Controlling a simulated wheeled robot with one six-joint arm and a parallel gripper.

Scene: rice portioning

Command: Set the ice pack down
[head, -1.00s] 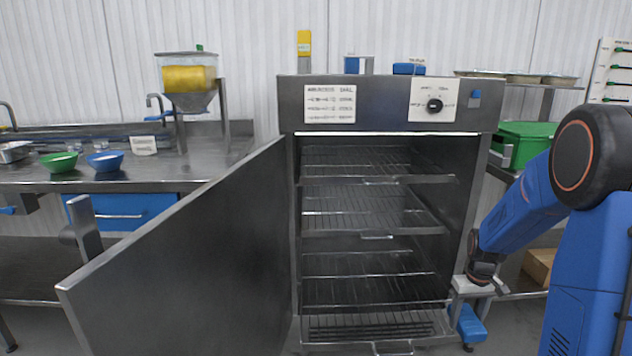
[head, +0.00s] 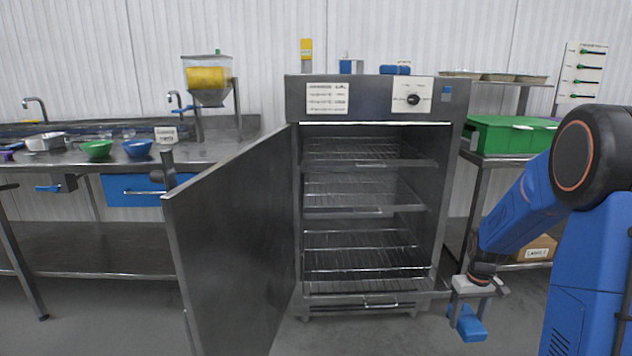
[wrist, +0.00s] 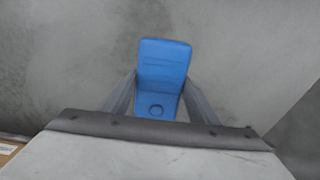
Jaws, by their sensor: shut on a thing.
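The ice pack (head: 470,325) is a blue slab with a round cap, seen below my gripper (head: 468,307) at the lower right of the head view. In the wrist view the ice pack (wrist: 163,70) sits between the two fingers of my gripper (wrist: 160,98), which are shut on its near part. It hangs above the grey floor, clear of any surface.
The steel cabinet (head: 370,97) stands ahead with its door (head: 235,230) swung open to the left and wire shelves (head: 365,205) inside. A table with a green bin (head: 505,137) is at right. A counter with green (head: 97,150) and blue bowls (head: 138,148) is at left.

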